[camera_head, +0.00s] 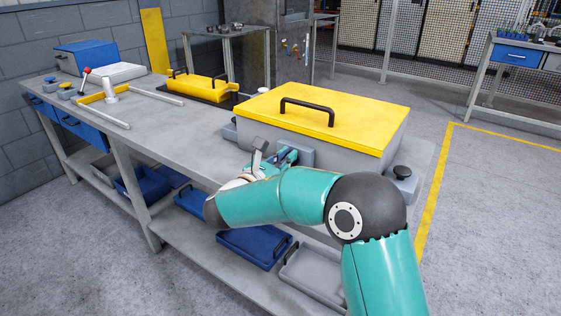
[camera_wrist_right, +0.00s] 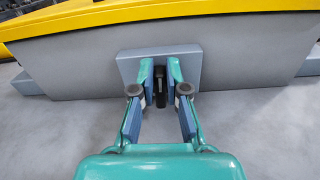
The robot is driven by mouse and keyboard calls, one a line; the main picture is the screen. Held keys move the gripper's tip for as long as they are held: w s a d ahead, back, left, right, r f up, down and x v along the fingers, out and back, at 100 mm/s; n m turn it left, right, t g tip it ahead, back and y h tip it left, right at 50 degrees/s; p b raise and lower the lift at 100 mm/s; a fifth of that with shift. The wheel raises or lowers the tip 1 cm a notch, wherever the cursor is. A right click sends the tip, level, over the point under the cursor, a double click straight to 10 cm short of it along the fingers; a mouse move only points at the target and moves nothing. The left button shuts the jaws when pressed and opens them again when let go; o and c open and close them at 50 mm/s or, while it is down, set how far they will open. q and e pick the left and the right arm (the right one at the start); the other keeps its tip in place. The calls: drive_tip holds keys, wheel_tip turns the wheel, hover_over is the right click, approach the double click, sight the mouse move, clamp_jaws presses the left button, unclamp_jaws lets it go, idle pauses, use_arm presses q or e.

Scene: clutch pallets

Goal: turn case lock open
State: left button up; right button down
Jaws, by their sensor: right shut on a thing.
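The case (camera_head: 375,150) is grey with a yellow lid (camera_head: 350,112) and a black handle (camera_head: 308,110) on top. The lid lies flat on the case. In the right wrist view, the grey lock plate (camera_wrist_right: 190,62) sits on the front wall of the case (camera_wrist_right: 250,50). A dark lock key (camera_wrist_right: 160,96) stands out from the middle of the plate. My right gripper (camera_wrist_right: 160,88) is shut on the lock key, one finger on each side. In the head view, the right gripper (camera_head: 285,158) is partly hidden by my arm. My left gripper is not in view.
The case stands on the right end of a grey workbench (camera_head: 190,130). A smaller yellow lid with handles (camera_head: 197,88), a yellow frame (camera_head: 105,97) and a blue box (camera_head: 87,57) stand farther left. Blue trays (camera_head: 253,247) lie on the shelf below. A black knob (camera_head: 402,171) stands beside the case.

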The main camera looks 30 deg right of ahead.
sight(302, 162)
drive_tip(key=shift+s+d+f+m+b, duration=0.15)
drive_tip(key=shift+s+d+m+b, duration=0.15)
drive_tip(key=shift+m+b, duration=0.3)
drive_tip(key=m+b, duration=0.4)
drive_tip(key=b, duration=0.1)
drive_tip(key=s+f+m+b, duration=0.1)
drive_tip(key=m+b, duration=0.4)
drive_tip(key=s+d+f+m+b, duration=0.1)
drive_tip(key=m+b, duration=0.4)
drive_tip(key=shift+f, duration=0.15)
drive_tip(key=shift+m+b, duration=1.05)
drive_tip(key=shift+m, duration=0.15)
drive_tip(key=shift+w, duration=0.1)
drive_tip(key=c, duration=1.2)
unclamp_jaws()
drive_tip(key=shift+a, duration=0.1)
drive_tip(key=shift+a, duration=0.1)
